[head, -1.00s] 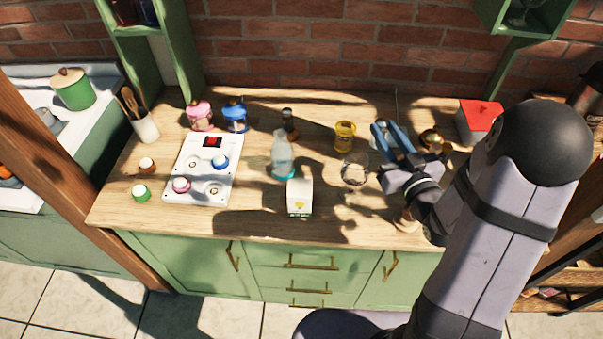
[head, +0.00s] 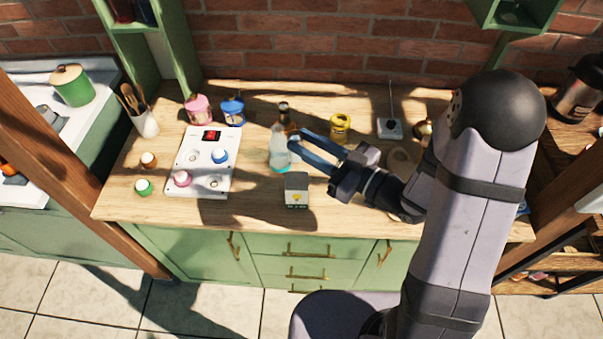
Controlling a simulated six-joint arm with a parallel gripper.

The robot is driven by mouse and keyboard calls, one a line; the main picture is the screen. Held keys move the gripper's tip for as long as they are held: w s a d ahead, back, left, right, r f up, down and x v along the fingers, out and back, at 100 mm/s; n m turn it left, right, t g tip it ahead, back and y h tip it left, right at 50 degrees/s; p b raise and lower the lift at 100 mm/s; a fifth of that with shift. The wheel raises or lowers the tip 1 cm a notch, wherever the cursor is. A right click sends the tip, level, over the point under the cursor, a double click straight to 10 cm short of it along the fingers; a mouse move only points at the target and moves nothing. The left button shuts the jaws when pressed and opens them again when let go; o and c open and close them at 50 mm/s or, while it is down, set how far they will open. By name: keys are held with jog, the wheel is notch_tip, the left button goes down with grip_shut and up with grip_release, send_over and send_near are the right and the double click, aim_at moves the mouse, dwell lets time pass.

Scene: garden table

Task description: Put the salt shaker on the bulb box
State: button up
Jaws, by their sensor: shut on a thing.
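The bulb box (head: 296,191), a small pale box with a yellow mark, stands near the front middle of the table in the head view. My gripper (head: 297,143) reaches in from the right, its blue fingers pointing left, above and behind the box. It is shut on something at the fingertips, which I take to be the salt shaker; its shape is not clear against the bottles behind. Nothing is seen standing on the bulb box.
A clear spray bottle (head: 279,148) and a dark-capped amber bottle (head: 284,110) are close to the fingertips. A white panel (head: 185,178) with coloured knobs lies left. A yellow tin (head: 340,127) and white holder (head: 390,129) stand behind. Table front left of the box is free.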

jog(key=shift+w+f+p, duration=0.1)
jog(key=shift+f+p, duration=0.2)
jog(key=shift+f, duration=2.5)
jog(key=shift+f+p, duration=0.3)
jog(key=shift+f, duration=1.55)
jog(key=shift+f, duration=0.15)
jog(key=o, duration=1.1)
jog(key=shift+r, duration=0.2)
jog(key=b+v, duration=0.4)
jog(key=v, duration=0.8)
jog(key=shift+b, duration=0.4)
